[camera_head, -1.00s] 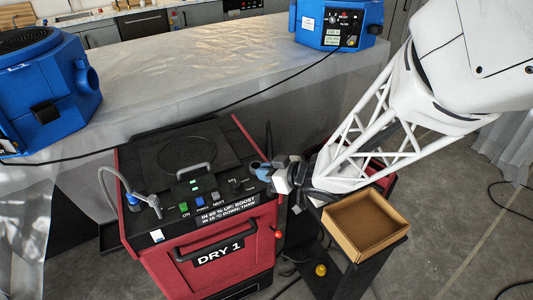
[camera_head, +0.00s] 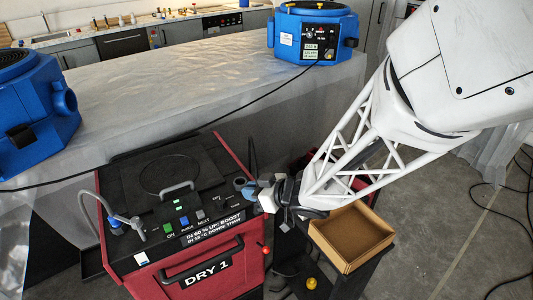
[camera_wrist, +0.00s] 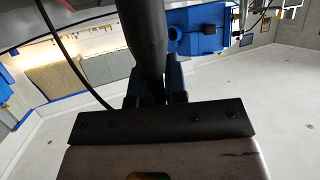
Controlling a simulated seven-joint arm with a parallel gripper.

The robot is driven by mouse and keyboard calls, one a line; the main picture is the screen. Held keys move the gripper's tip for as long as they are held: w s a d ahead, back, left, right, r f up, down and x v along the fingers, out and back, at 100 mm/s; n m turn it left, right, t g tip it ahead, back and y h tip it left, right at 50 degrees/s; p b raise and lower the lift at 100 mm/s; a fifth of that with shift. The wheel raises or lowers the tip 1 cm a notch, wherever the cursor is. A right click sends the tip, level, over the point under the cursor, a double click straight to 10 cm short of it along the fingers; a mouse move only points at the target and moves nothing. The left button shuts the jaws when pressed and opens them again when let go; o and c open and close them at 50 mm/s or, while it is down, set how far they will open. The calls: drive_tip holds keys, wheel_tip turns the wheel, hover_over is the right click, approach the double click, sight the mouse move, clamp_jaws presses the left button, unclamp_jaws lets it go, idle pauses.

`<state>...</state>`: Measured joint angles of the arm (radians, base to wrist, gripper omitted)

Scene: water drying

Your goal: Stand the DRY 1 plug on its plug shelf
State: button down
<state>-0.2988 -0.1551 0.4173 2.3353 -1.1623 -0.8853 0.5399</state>
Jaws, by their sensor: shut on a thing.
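My gripper (camera_head: 247,188) has blue fingertips and is shut on a dark, tapered plug (camera_head: 253,152). It holds the plug upright above the right edge of the red DRY 1 machine (camera_head: 165,285). In the wrist view the plug (camera_wrist: 144,35) is a dark cylinder between the blue fingers (camera_wrist: 155,88). Its lower part is hidden by the gripper. A thin black cable (camera_wrist: 62,55) runs past on the left there. I cannot clearly tell a plug shelf; a dark stand (camera_head: 372,270) beside DRY 1 carries an open cardboard tray (camera_head: 342,258).
DRY 1 has a raised top handle (camera_head: 176,188), a grey bent hose (camera_head: 88,205) and a front handle. A sheeted counter (camera_head: 190,90) stands behind with blue machines (camera_head: 315,35) (camera_head: 38,110) and a cable across it. Grey floor (camera_head: 440,225) is open at the right.

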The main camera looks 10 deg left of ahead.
drive_tip(key=w+d+f+m+t+h, duration=0.1)
drive_tip(key=w+d+f, duration=0.3)
drive_tip(key=d+f, duration=0.2)
drive_tip(key=shift+w+f+m+t, duration=0.25)
drive_tip(key=shift+w+m+t, duration=0.05)
drive_tip(key=w+a, duration=0.3)
drive_tip(key=w, duration=0.4)
drive_tip(key=w+a+f, duration=0.1)
drive_tip(key=w+a, duration=0.2)
drive_tip(key=w, duration=0.5)
drive_tip(key=shift+f, duration=0.2)
drive_tip(key=shift+s+f, duration=0.1)
drive_tip(key=shift+f, duration=1.7)
drive_tip(key=c, duration=1.4)
unclamp_jaws()
drive_tip(key=shift+f, duration=0.1)
